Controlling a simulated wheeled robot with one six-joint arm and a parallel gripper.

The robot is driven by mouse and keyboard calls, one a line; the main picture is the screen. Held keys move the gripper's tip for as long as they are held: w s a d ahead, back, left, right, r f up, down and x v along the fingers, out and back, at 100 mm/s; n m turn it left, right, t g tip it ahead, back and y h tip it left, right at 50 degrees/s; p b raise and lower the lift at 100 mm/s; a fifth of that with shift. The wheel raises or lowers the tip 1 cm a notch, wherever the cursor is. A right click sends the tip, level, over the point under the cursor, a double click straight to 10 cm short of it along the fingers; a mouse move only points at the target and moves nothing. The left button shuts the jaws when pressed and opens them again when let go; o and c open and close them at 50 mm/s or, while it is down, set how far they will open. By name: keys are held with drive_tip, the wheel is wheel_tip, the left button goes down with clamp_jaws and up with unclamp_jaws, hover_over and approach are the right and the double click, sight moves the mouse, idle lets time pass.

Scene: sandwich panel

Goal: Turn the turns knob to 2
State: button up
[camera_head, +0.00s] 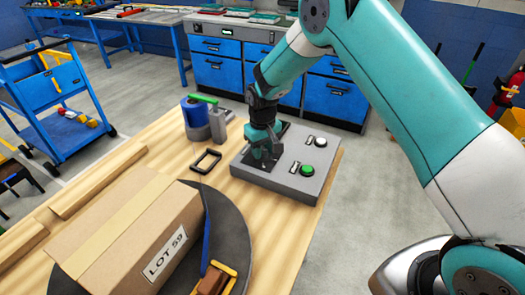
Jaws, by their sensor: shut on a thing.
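A grey control panel (306,197) lies on the wooden table near its far right edge. My gripper (266,155) points down at the left part of the panel, over a dark dial plate. It is shut on the turns knob, which is mostly hidden behind the fingers, so its setting cannot be read. A green button (307,170) and a white button (320,142) stand on the right part of the panel, each with a small label beside it.
A cardboard box (135,235) marked LOT 59 stands on a dark round turntable (232,225). A tape dispenser (218,122), a blue roll (194,116) and a black frame (206,161) lie left of the panel. Bare wood shows between panel and turntable.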

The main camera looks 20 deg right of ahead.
sight(263, 151)
drive_tip(key=shift+n, duration=0.8)
drive_tip(key=o, duration=0.9)
wheel_tip(263, 151, up, 18)
drive_tip(key=b, duration=0.3)
drive_tip(key=shift+f, duration=0.25)
